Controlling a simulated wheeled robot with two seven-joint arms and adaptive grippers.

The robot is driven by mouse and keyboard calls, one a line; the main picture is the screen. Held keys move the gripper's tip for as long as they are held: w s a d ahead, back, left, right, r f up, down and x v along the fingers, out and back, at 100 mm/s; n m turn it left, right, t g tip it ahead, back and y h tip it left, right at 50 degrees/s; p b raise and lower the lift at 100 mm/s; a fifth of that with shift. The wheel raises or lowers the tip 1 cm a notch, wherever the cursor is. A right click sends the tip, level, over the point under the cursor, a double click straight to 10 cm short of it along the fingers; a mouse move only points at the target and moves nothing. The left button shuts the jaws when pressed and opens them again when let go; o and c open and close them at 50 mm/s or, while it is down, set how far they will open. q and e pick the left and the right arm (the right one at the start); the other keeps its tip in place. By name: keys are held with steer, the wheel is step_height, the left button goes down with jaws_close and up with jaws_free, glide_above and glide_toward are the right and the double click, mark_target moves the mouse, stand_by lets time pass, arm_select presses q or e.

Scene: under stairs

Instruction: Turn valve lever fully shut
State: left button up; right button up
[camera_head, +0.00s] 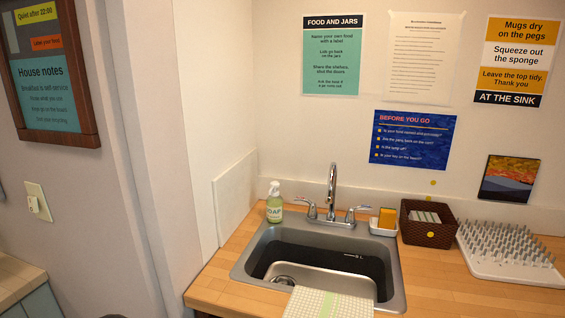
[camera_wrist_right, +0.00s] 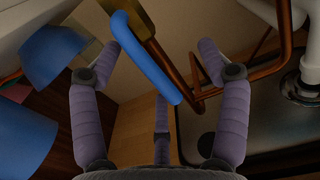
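The valve lever (camera_wrist_right: 147,60) is a long blue handle in the right wrist view, slanting from upper left to lower right. Brass-coloured metal (camera_wrist_right: 140,17) shows beside its upper end, close to copper pipe (camera_wrist_right: 194,75). My right gripper (camera_wrist_right: 160,50) is open, its purple padded fingers spread on both sides of the lever. The lever's upper end lies close to the left fingertip; I cannot tell if they touch. A third finger shows below the lever's lower end. The lever and right gripper do not show in the head view. My left gripper is in neither view.
Blue objects (camera_wrist_right: 50,52) stand left in the right wrist view. A copper pipe (camera_wrist_right: 284,50) and pale drain pipe (camera_wrist_right: 306,80) are on the right. In the head view, a sink (camera_head: 395,292) with a cloth (camera_head: 328,303) over its edge is set in a wooden counter (camera_head: 450,292).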

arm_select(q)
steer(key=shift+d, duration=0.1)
arm_select(e)
jaws_close()
steer(key=m, duration=0.1)
steer(key=d+m, duration=0.1)
steer(key=m, duration=0.1)
steer(key=d+m, duration=0.1)
steer(key=m, duration=0.1)
steer(key=shift+s+f, duration=0.1)
steer(key=shift+s, duration=0.05)
steer(key=m, duration=0.1)
steer(key=d+f+m, duration=0.1)
steer(key=m, duration=0.1)
steer(key=d+m, duration=0.1)
steer(key=m, duration=0.1)
steer(key=shift+s+f, duration=0.15)
steer(key=shift+s, duration=0.1)
